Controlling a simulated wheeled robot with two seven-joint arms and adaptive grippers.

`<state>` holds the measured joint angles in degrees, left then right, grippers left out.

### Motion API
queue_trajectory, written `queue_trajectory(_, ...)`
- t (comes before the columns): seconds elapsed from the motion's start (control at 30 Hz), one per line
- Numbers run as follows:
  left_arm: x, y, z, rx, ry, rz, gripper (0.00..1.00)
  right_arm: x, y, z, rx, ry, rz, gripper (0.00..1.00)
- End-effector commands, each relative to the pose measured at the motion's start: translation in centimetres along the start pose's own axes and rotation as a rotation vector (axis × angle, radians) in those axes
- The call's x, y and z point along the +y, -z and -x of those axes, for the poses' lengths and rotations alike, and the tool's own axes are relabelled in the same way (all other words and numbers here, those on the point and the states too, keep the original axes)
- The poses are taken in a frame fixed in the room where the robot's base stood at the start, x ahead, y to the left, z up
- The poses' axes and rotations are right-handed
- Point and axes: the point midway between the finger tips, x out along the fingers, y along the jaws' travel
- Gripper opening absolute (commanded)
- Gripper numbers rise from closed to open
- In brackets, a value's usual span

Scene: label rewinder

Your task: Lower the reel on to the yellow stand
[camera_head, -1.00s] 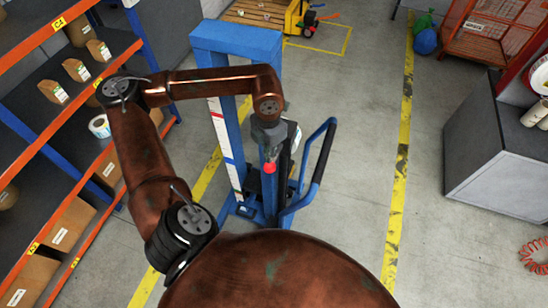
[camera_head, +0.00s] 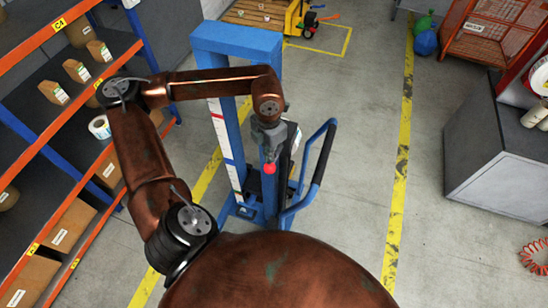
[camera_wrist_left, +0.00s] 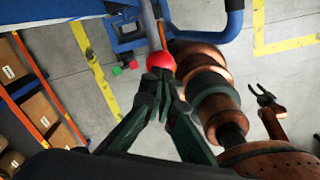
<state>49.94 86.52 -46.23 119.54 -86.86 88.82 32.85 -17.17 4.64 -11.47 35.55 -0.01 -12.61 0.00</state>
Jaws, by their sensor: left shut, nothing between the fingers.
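A blue lift (camera_head: 237,42) with a white scale on its mast stands ahead of me. A red ball knob (camera_head: 269,168) on a grey rod belongs to it; it also shows in the left wrist view (camera_wrist_left: 161,61). My left gripper (camera_wrist_left: 167,92) is shut and empty, with its fingertips just below the knob; I cannot tell whether they touch it. In the left wrist view my right gripper (camera_wrist_left: 262,93) hangs at the right, small, its fingers apart and empty. I cannot make out the reel on the lift or the yellow stand.
A shelf rack (camera_head: 70,110) with boxes and rolls lines the left. A grey counter (camera_head: 490,150) stands at the right. A blue handle (camera_head: 318,165) rises right of the knob. Open floor lies between lift and counter.

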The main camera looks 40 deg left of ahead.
Motion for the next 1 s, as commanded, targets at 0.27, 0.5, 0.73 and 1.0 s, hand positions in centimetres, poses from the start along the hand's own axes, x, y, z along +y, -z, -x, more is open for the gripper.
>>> queue_trajectory(0.27,0.0,0.0,-0.5,0.000,0.000,0.000,0.00,-0.1,-0.1,-0.4,0.000,0.001,-0.001,0.40)
queue_trajectory(0.5,0.0,0.0,-1.7,0.000,0.000,0.000,0.00,-0.3,-0.2,-1.5,-0.001,0.002,-0.001,0.40)
queue_trajectory(0.73,0.0,0.0,-2.8,0.000,0.000,0.000,0.00,-0.3,-0.4,-2.5,-0.003,0.002,-0.001,0.40)
queue_trajectory(1.0,0.0,0.0,-4.1,-0.001,0.000,0.000,0.00,-0.3,-0.6,-3.6,-0.005,0.003,-0.001,0.40)
